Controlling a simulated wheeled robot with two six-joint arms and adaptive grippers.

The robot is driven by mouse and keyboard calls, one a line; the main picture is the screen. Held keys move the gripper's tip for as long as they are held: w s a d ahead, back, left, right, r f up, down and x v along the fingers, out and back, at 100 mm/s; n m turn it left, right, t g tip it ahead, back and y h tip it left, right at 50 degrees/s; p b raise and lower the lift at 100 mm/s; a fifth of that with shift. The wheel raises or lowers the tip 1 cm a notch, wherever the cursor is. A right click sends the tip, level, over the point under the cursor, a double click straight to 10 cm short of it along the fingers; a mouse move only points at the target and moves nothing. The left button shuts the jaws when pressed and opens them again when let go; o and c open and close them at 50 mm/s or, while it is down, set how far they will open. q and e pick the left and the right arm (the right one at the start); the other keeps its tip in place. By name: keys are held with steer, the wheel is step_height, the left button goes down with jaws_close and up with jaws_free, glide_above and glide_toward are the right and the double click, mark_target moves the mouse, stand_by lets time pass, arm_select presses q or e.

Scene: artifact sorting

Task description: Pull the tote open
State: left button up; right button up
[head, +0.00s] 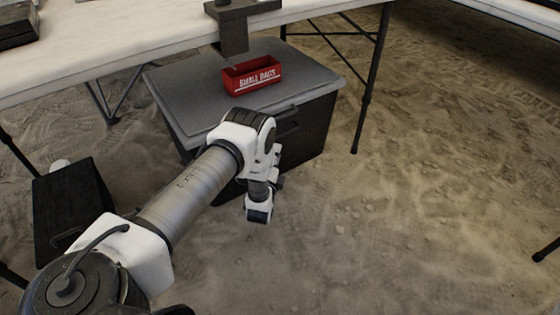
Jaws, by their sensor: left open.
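The tote (310,142) is a dark box with a grey lid (195,92), standing on the sandy ground partly under the table. Its lid looks closed. A dark handle (289,129) shows on its front side. My left arm reaches in from the lower left and covers the tote's front left part. My left gripper (273,183) is at the end of that arm, low in front of the tote. It is open, though its fingers are small and mostly hidden behind the wrist. I cannot tell whether it touches the tote. My right gripper is out of view.
A red bin (252,76) marked "SMALL BAGS" sits on the lid. A white table (130,35) with a dark object (234,32) at its edge overhangs the lid's back. A table leg (371,85) stands right of the tote. A black case (70,205) is at left. Sand at right is clear.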

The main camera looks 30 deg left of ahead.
mark_target(280, 135)
arm_select(q)
steer(key=shift+m+t, duration=0.3)
steer(key=b+x, duration=0.1)
steer(key=x, duration=0.1)
steer(key=b+x, duration=0.1)
steer(key=x, duration=0.2)
steer(key=b+x, duration=0.2)
steer(key=shift+w+a+f, duration=0.15)
steer(key=shift+a+f, duration=0.05)
steer(key=shift+f, duration=0.05)
steer(key=shift+w+a+r, duration=0.15)
steer(key=shift+w+r, duration=0.05)
steer(key=shift+w, duration=0.2)
jaws_close()
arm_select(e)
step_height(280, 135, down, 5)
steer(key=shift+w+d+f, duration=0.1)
